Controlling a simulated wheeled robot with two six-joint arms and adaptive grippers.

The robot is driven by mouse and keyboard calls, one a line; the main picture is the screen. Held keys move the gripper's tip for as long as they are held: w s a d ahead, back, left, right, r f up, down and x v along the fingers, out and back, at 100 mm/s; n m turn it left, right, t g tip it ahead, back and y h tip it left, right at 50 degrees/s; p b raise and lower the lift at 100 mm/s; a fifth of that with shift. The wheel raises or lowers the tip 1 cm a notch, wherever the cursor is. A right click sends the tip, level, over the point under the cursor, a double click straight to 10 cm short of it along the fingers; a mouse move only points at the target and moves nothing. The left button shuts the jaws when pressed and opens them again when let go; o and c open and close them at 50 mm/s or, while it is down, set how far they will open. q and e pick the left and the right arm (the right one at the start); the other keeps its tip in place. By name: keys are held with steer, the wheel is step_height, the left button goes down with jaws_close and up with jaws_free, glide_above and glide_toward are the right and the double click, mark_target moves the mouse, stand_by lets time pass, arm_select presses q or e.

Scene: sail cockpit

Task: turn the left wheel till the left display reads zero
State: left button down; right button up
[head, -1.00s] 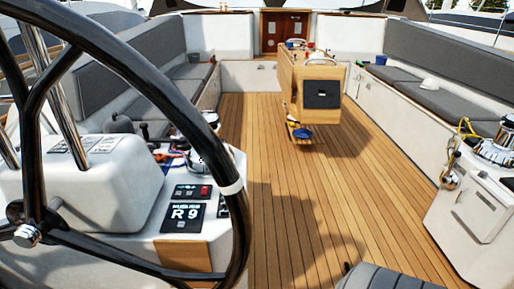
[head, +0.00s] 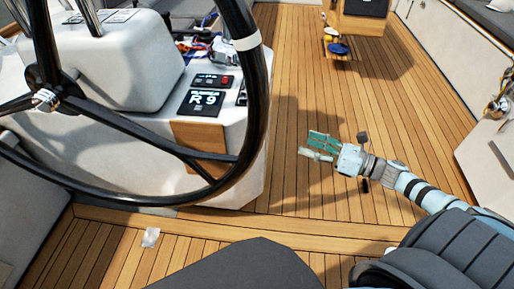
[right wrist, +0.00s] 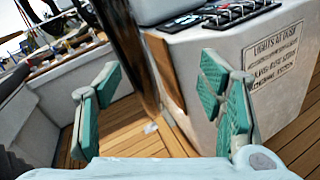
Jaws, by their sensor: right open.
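The left wheel (head: 258,105) is a large black steering wheel at the left of the head view, with a white band high on its right rim. Behind it on the white console, the left display (head: 202,103) is black and reads "R 9". My right gripper (head: 316,147) is open and empty over the deck, to the right of the rim and apart from it. In the right wrist view the dark rim (right wrist: 130,45) stands beyond the two green-padded fingers (right wrist: 160,100). My left gripper is not in view.
The white console (head: 225,160) stands close behind the wheel. A grey cushioned seat (head: 240,268) fills the bottom. A small pale scrap (head: 150,237) lies on the deck (head: 310,90). A white console with a metal fitting (head: 500,105) is at the right edge. The middle deck is clear.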

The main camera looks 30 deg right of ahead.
mark_target(255, 132)
steer(key=w+a+r+n+y, duration=0.1)
steer(key=w+a, duration=0.2)
steer(key=a, duration=0.1)
steer(key=w+a+r+n+g+y+b, duration=0.1)
steer(key=w+a+n, duration=0.1)
steer(key=w+a, duration=0.1)
steer(key=w+a+r+n+b, duration=0.1)
steer(key=w+a+n, duration=0.1)
steer(key=a, duration=0.4)
steer(key=shift+w+r+g+y, duration=0.1)
steer(key=shift+w+g+y, duration=0.3)
steer(key=shift+w, duration=0.45)
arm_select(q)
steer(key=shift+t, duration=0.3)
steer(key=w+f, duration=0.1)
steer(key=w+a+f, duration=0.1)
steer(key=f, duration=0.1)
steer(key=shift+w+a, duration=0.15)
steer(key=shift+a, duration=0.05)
arm_select(e)
steer(key=shift+c, duration=0.5)
jaws_close()
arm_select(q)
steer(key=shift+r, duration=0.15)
arm_select(e)
steer(key=shift+d+r, duration=0.1)
